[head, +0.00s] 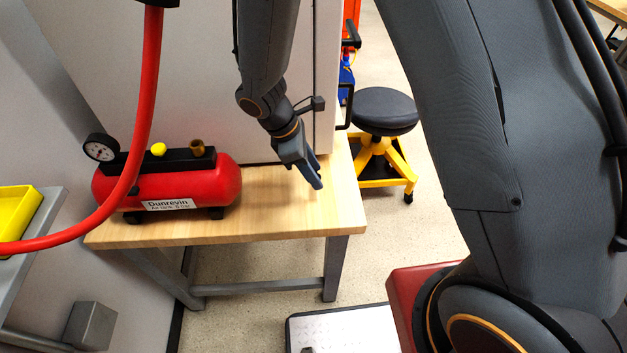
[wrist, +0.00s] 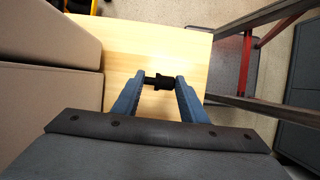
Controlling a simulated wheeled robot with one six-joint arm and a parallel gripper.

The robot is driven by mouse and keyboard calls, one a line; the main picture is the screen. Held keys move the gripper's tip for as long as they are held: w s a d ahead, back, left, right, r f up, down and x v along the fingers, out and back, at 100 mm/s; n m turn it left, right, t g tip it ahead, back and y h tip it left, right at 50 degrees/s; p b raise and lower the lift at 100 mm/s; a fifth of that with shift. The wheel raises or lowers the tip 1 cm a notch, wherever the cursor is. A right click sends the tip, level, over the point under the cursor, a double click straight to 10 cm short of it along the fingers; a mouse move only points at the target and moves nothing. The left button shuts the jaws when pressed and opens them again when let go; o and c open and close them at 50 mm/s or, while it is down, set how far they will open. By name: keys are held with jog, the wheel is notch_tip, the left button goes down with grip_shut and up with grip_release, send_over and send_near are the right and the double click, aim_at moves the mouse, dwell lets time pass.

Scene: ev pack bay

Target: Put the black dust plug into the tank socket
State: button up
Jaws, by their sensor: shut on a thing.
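The black dust plug (wrist: 160,81) is held between the two blue fingers of my gripper (wrist: 158,88) in the wrist view. It lies crosswise between the fingertips, above the wooden table. In the head view my gripper (head: 316,184) points down over the right part of the table, and the plug cannot be made out there. The red tank (head: 165,187), labelled Dunrevin, stands on the left of the table, apart from my gripper. On its black top bar are a brass fitting (head: 197,148) and a yellow knob (head: 158,149). I cannot tell for sure which part is the socket.
The wooden table (head: 270,215) is bare between the tank and my gripper. A red hose (head: 146,110) hangs in front of the tank's left side. A pale cabinet (head: 200,60) stands behind. A black stool (head: 384,110) is right of the table.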

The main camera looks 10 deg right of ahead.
jog(key=shift+f+p, duration=0.45)
jog(key=shift+f, duration=1.9)
jog(key=o, duration=0.6)
jog(key=shift+f, duration=0.15)
jog(key=shift+c, duration=0.2)
jog(key=o, duration=0.5)
jog(key=shift+c, duration=0.2)
